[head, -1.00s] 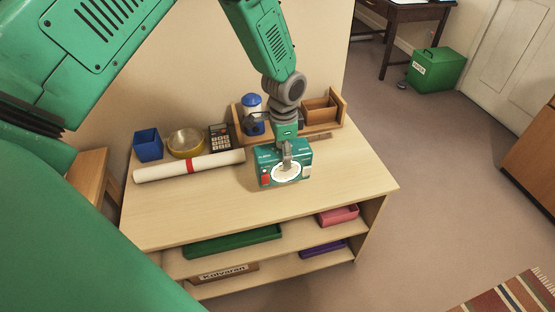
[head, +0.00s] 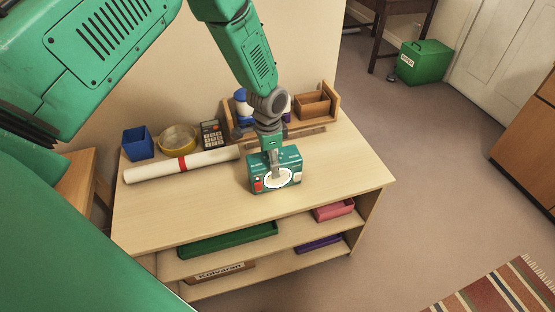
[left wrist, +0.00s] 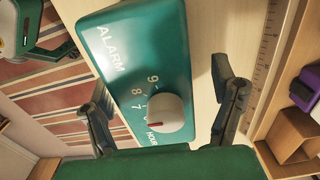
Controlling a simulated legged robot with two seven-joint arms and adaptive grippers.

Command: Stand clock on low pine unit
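The clock (head: 259,174) is a green box with a round pale dial. It stands upright on the top of the low pine unit (head: 190,212), right of its middle. In the left wrist view I see the clock's top (left wrist: 135,50), marked ALARM, with a pale knob. My left gripper (head: 275,165) is over the clock from above, one finger across its dial side. In the left wrist view its fingers (left wrist: 160,85) are on either side of the clock, with a gap between the clock and the right-hand finger. My right gripper is in no view.
A rolled white paper with a red band (head: 205,159), a blue pot (head: 138,143), a yellowish bowl (head: 177,139) and a calculator (head: 211,135) lie to the left. A wooden organiser (head: 331,102) stands behind. The unit's top is clear in front and at right.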

